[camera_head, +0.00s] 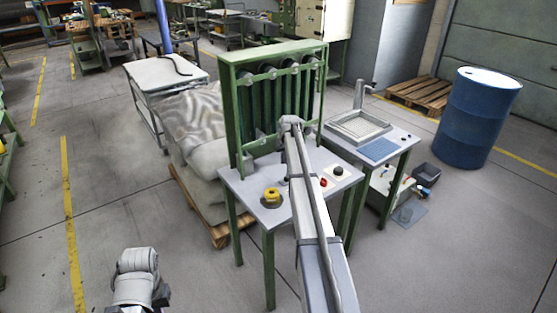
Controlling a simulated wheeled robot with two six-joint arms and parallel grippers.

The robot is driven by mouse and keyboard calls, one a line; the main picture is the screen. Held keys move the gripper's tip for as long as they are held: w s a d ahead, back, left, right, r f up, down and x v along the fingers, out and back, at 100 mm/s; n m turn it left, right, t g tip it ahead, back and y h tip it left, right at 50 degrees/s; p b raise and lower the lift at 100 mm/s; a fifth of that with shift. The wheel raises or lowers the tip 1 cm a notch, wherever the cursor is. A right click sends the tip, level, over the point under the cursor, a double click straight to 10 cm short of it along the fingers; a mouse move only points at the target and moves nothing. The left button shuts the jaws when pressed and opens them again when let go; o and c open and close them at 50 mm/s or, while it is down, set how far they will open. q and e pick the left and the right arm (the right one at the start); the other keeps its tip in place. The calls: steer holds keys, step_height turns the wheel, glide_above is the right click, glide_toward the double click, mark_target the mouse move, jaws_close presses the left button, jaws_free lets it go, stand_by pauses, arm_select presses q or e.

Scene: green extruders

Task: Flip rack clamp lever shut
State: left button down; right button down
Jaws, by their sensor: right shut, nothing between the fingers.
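A green rack (236,112) stands upright at the back of a small grey-topped table (245,192). It holds a row of dark upright tubes, with round grey fittings along its top bar. My right arm reaches up from the bottom middle over the table. My right gripper (285,130) is at the rack's front, around the lower middle, shut and with nothing in it. The arm's wrist covers much of it and part of the rack behind. I cannot make out the clamp lever or its position. Part of my left arm shows at the bottom left, without its gripper.
A second table (398,138) with a framed tray (358,128) stands right. A covered pallet load (195,125) stands left. A blue barrel (478,118) stands far right.

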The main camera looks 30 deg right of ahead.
steer(key=shift+w+d, duration=0.1)
steer(key=shift+d, duration=1.65)
arm_select(q)
steer(key=shift+d, duration=0.3)
arm_select(e)
steer(key=shift+d, duration=0.2)
steer(key=shift+d+r, duration=0.1)
steer(key=shift+d, duration=0.15)
arm_select(q)
steer(key=shift+r, duration=0.15)
arm_select(e)
steer(key=shift+a+r, duration=0.1)
